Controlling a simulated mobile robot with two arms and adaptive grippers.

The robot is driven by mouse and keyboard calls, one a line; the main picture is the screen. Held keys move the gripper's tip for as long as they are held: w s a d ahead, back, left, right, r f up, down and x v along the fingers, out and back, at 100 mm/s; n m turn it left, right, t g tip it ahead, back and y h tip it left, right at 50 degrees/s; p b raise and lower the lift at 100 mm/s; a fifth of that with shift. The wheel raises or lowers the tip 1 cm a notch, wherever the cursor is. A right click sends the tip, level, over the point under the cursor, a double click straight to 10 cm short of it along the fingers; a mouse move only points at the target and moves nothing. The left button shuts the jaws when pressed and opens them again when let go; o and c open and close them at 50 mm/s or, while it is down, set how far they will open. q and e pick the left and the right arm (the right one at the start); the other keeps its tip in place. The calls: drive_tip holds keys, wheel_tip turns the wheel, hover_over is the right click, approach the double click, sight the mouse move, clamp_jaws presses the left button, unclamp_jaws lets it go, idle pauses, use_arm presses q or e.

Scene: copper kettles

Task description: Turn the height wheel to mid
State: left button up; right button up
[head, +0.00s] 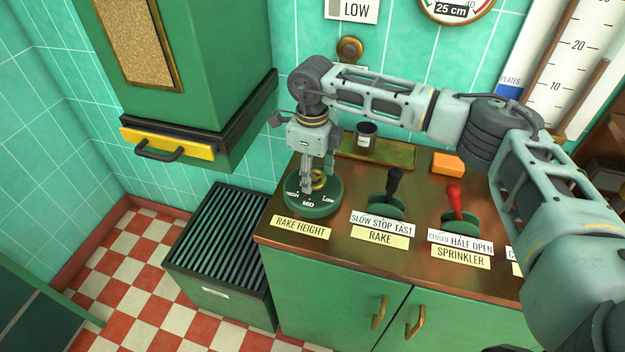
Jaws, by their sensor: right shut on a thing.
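The height wheel (325,203) is a round dark green dial on the counter, marked HIGH, MID and LOW in white, with a cream RAKE HEIGHT label (300,227) in front. MID is at its front, HIGH at the left, LOW at the right. A brass part (320,178) shows on top of the wheel. My right gripper (307,188) reaches down onto the wheel and is shut on it near its middle. The fingers hide part of the dial, so I cannot tell which mark it is set to. My left gripper is out of view.
A black RAKE lever (394,184) and a red SPRINKLER lever (455,198) stand right of the wheel. Behind are a dark cup (366,134) on a tray and an orange block (448,163). A sign (355,9) reads LOW; a gauge (457,8) reads 25 cm.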

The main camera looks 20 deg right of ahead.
drive_tip(key=shift+s+n+b, duration=0.1)
drive_tip(key=shift+n+b, duration=1.35)
drive_tip(key=shift+n, duration=0.55)
drive_tip(key=o, duration=1.1)
wheel_tip(320, 180, up, 12)
drive_tip(key=shift+f, duration=0.1)
